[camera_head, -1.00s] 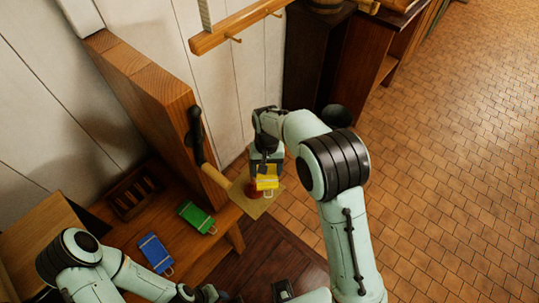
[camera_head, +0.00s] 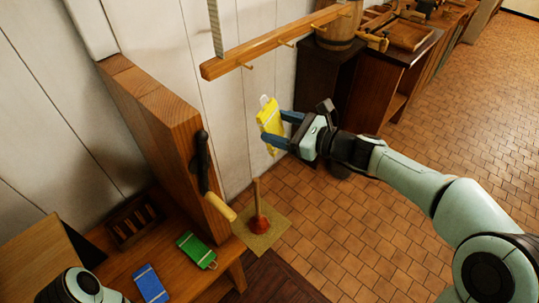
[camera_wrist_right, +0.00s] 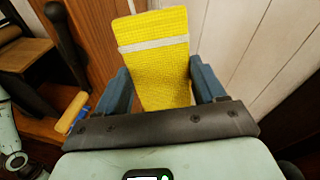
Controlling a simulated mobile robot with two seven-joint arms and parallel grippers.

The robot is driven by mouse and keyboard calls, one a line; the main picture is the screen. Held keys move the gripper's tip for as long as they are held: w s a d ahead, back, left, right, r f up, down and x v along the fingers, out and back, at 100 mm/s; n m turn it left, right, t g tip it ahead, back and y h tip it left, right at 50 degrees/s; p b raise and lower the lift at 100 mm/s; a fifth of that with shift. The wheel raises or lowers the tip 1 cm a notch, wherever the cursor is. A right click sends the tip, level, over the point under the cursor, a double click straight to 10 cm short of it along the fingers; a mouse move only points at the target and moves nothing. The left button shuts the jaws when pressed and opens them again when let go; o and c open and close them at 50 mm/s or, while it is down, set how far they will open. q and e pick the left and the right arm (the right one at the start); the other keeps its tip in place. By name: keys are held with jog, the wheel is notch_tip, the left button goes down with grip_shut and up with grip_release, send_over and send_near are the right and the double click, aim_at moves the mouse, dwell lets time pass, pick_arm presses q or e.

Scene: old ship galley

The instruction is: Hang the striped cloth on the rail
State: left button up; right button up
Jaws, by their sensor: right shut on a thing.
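A yellow cloth (camera_head: 269,119) with a white stripe is held in my right gripper (camera_head: 280,128), in the air below and in front of the wooden rail (camera_head: 262,52). A pale loop shows at its top. The rail is fixed to the white wall and has several pegs. In the right wrist view the cloth (camera_wrist_right: 158,65) stands up between the two blue fingers, its white band across the upper part. A green cloth (camera_head: 195,248) and a blue cloth (camera_head: 150,284) lie on the wooden bench. My left gripper is out of view; only part of that arm shows.
A plunger (camera_head: 258,222) stands on a mat (camera_head: 272,236) on the tiled floor. A barrel (camera_head: 338,32) sits on a dark cabinet at the rail's right end.

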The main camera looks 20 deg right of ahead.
aim_at(271, 100)
notch_tip(271, 100, up, 5)
jog(key=d+m+t+h, duration=0.1)
jog(key=d+m+t, duration=0.1)
jog(key=t, duration=0.1)
jog(key=shift+x, duration=2.75)
jog(key=shift+w+d+f, duration=0.1)
jog(key=shift+d, duration=0.05)
jog(key=shift+w, duration=0.1)
jog(key=shift+w+a+f, duration=0.1)
jog(key=shift+w+a, duration=0.2)
jog(key=shift+w, duration=0.05)
jog(key=shift+b, duration=0.3)
jog(key=shift+w+a, duration=0.1)
jog(key=shift+w, duration=0.1)
jog(key=shift+w+a, duration=0.25)
jog(key=shift+w, duration=0.2)
